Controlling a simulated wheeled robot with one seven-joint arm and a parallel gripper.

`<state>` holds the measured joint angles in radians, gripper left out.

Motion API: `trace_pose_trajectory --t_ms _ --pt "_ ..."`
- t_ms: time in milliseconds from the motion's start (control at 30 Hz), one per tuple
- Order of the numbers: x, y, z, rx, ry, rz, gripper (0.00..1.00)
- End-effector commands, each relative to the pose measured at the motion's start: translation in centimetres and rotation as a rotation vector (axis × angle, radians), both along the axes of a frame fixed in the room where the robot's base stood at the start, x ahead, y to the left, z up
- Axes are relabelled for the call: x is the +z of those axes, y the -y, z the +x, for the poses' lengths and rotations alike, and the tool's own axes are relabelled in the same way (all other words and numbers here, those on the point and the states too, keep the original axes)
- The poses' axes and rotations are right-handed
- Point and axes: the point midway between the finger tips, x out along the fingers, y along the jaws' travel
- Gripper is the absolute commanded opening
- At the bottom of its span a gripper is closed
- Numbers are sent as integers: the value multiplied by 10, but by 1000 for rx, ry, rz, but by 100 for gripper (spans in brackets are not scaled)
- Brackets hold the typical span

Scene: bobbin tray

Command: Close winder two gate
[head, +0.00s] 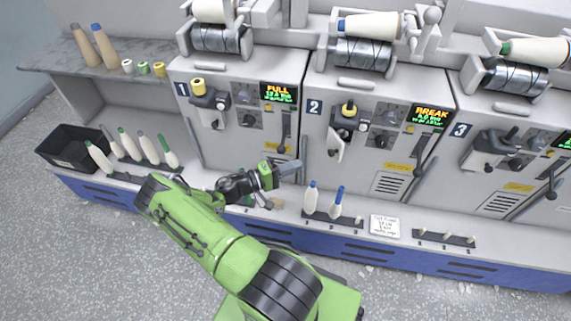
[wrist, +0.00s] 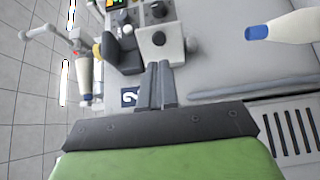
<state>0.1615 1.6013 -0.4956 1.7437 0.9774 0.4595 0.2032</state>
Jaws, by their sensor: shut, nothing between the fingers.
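Winder two (head: 365,90) is the middle unit in the head view, with a "2" label and a screen reading BREAK. On its front is a dark and grey feed unit (head: 348,122) with a yellow piece on it. A pale flap (head: 336,146), which looks like the gate, hangs down from that unit. My gripper (head: 292,168) is shut and empty, left of and below the flap and apart from it. In the wrist view the shut fingers (wrist: 160,84) point toward a grey block with a dark knob (wrist: 158,40). The "2" label (wrist: 129,97) is beside them.
Winder one (head: 235,80) is on the left, winder three (head: 515,120) on the right. Bobbins with blue tips (head: 311,197) stand on the ledge below winder two, beside a note card (head: 385,226). A black bin (head: 75,148) is at far left. A dark lever (head: 420,150) is on winder two's right.

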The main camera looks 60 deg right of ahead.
Motion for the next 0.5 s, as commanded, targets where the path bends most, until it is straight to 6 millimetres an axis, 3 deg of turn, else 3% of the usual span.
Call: trace_pose_trajectory --t_ms 300,500 --pt "-1 52 -46 -4 1 0 0" --pt "-1 70 -61 -1 2 2 0"
